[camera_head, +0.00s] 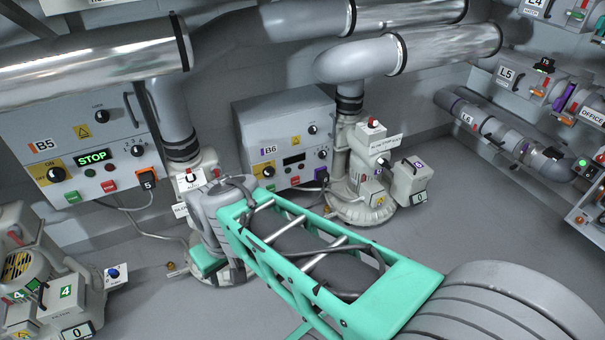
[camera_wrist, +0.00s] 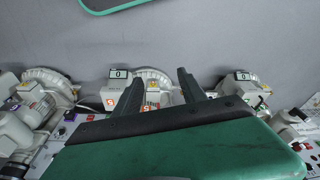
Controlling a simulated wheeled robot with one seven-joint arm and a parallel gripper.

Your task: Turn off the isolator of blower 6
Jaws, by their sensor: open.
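The grey cabinet marked B6 (camera_head: 285,115) stands against the back wall. Its isolator, a black rotary knob on a yellow plate (camera_head: 265,170), sits low on the left of its front, close to my arm in the picture; its setting is not readable. Blower 6 (camera_head: 365,170), pale with a purple tag, stands right of the cabinet. My gripper (camera_wrist: 158,93) is open and empty in the wrist view, its fingers framing a blower with orange tags (camera_wrist: 152,105). In the head view my arm hides the fingers. The knob cannot be made out in the wrist view.
Cabinet B5 (camera_head: 80,130), with a lit STOP display and its own yellow-plated knob (camera_head: 56,173), stands left. Blower 4 (camera_head: 55,300) is at lower left. Large silver pipes (camera_head: 100,70) cross above. Floor right of blower 6 is clear (camera_head: 480,220).

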